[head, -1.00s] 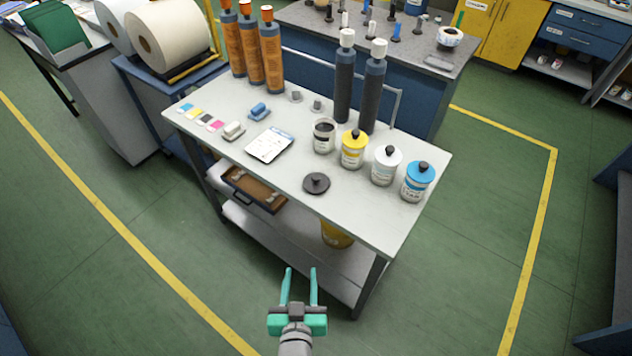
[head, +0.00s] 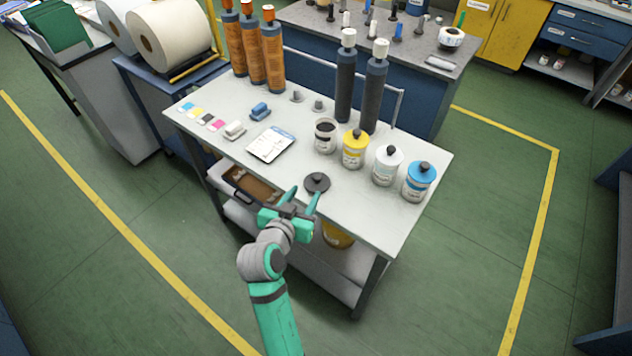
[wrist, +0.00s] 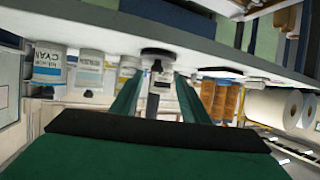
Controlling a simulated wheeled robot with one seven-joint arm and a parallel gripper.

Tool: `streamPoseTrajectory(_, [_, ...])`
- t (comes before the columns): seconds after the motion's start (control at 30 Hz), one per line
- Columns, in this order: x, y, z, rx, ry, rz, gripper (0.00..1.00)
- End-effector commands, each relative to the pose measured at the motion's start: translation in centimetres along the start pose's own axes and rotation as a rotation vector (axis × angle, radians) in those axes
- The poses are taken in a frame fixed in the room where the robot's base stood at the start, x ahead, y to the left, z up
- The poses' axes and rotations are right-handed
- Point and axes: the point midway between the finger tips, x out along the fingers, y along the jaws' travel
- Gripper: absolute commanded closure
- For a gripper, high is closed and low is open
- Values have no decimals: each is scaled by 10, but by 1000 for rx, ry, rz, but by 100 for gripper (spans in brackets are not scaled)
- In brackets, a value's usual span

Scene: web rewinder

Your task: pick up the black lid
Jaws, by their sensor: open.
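The black lid (head: 317,182) is a flat round disc with a knob on top, lying on the table near its front edge. In the wrist view, which is upside down, the lid (wrist: 158,51) shows ahead between the fingers with its knob. My gripper (head: 304,193) is open and empty, reaching over the table's front edge. Its fingertips are just in front of the lid, the right one near its rim. I cannot tell whether they touch it. In the wrist view the two green fingers (wrist: 157,80) stand apart on either side of the lid's line.
An uncovered jar (head: 325,138) stands behind the lid. Yellow (head: 355,150), white (head: 386,167) and blue (head: 418,183) lidded containers stand to the right. A white card (head: 271,144) lies to the left. The grey tabletop (head: 345,205) around the lid is clear.

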Motion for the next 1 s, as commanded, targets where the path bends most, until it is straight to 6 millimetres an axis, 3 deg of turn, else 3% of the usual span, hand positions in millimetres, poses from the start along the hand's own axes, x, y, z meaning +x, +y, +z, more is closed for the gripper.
streamPoseTrajectory(0.13, [20, -2, 0, -3, 0, -3, 59])
streamPoseTrajectory(0.37, [33, -4, 0, -4, 0, -8, 59])
streamPoseTrajectory(0.7, [75, 3, -4, -4, 0, -7, 59])
streamPoseTrajectory(1.0, [82, 8, -4, 0, 0, -1, 59])
